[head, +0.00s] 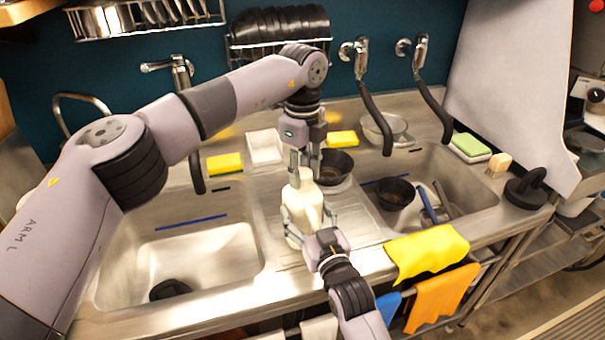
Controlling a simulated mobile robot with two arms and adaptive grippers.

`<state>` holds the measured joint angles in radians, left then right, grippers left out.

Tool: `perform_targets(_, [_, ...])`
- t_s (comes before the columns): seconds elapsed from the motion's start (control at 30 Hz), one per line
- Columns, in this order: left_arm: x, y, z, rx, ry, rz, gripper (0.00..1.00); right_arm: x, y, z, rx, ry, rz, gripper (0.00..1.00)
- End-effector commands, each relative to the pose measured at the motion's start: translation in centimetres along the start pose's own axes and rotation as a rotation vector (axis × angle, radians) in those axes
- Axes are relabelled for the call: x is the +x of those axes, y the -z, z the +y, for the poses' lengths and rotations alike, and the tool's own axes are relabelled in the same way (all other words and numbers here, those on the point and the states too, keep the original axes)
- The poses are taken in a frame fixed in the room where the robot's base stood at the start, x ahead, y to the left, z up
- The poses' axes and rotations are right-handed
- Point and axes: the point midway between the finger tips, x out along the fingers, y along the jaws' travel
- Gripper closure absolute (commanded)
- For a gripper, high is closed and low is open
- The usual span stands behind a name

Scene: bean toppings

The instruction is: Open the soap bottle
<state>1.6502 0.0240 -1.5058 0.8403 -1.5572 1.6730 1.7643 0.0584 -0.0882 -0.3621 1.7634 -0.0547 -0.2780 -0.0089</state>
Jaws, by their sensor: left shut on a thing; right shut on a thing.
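The soap bottle (303,206) is a cream-white bottle with a handle, standing upright on the drainboard between the two sinks. My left gripper (305,168) points down from above and is shut on the top of the bottle; its fingers hide most of the cap. My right gripper (305,225) reaches in from the front right and is shut on the lower body of the bottle, with a finger on each side.
Sinks lie left (200,265) and right (455,200) of the drainboard (350,222). A dark bowl (335,166) stands close behind the bottle. Yellow sponges (225,163) and a white tray (265,146) are at the back. A yellow cloth (428,250) hangs over the front edge.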

Motion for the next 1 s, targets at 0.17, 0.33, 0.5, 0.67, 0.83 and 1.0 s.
perform_targets(0.17, [-0.5,0.0,0.0,0.0,0.0,0.0,1.0,0.0,0.0,0.0,0.0,-0.001,0.0,1.0])
perform_targets(0.33, [-0.5,0.0,0.0,0.0,0.0,0.0,1.0,0.0,0.0,0.0,0.0,-0.001,0.0,1.0])
perform_targets(0.5, [-0.7,0.0,0.0,0.0,0.001,0.0,1.0,0.0,0.0,0.0,0.0,-0.001,0.0,1.0])
perform_targets(0.67, [-2.2,0.0,-0.1,0.0,0.003,-0.002,1.0,0.0,0.0,0.0,0.0,0.0,0.0,1.0])
perform_targets(0.83, [-4.2,0.0,0.0,-0.002,0.002,-0.001,1.0,0.0,0.0,0.0,0.0,0.0,0.0,1.0])
perform_targets(1.0, [-4.5,0.0,0.0,0.0,-0.001,0.001,1.0,0.0,0.0,0.0,0.0,0.0,0.0,1.0])
